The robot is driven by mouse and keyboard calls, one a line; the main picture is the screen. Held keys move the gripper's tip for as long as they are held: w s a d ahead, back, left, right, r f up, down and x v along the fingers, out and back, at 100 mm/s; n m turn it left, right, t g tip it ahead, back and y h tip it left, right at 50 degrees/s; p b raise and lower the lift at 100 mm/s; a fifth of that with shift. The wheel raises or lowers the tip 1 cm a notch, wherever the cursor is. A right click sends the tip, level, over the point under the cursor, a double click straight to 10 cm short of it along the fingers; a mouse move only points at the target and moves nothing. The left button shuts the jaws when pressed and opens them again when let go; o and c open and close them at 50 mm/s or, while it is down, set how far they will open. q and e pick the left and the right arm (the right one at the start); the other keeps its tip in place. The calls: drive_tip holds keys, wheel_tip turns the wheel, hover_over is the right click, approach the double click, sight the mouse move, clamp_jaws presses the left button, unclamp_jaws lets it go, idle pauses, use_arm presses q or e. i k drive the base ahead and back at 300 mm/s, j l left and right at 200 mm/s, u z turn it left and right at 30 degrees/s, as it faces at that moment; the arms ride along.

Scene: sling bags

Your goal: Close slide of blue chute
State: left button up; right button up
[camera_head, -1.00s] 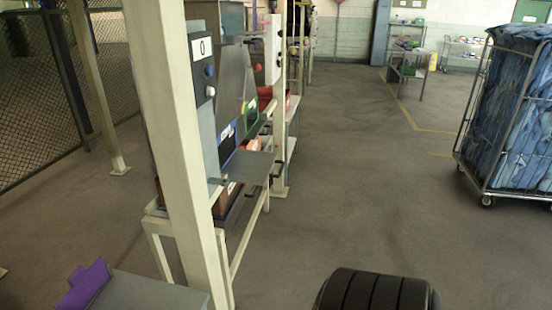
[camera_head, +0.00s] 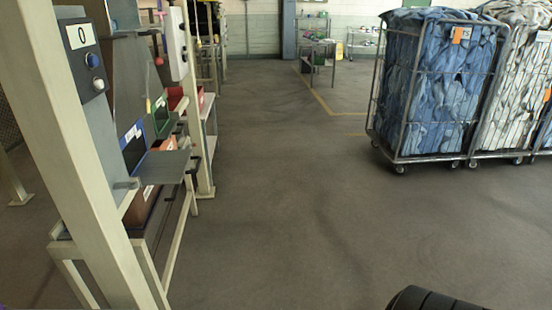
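The blue chute (camera_head: 132,134) is a blue-rimmed opening on the sorting stand at the left, below a steep grey panel. A flat grey plate (camera_head: 166,167) sticks out in front of it, with a dark handle-like piece at its right end. I cannot tell for certain whether this plate is the blue chute's slide. A green-rimmed chute (camera_head: 160,106) and a red one (camera_head: 182,98) are farther along the stand. Neither of my grippers shows.
A cream post (camera_head: 75,160) stands close at left, bearing a control box (camera_head: 83,58) marked 0. A reddish-brown bin (camera_head: 143,203) is below the plate. Caged carts of blue (camera_head: 440,85) and pale cloth (camera_head: 510,90) stand right. The middle floor is clear.

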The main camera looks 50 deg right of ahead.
sight(158, 167)
drive_tip(key=i+l+z, duration=0.2)
drive_tip(key=z, duration=0.25)
drive_tip(key=i+l+z, duration=0.15)
drive_tip(key=i+z, duration=0.15)
drive_tip(key=z, duration=0.15)
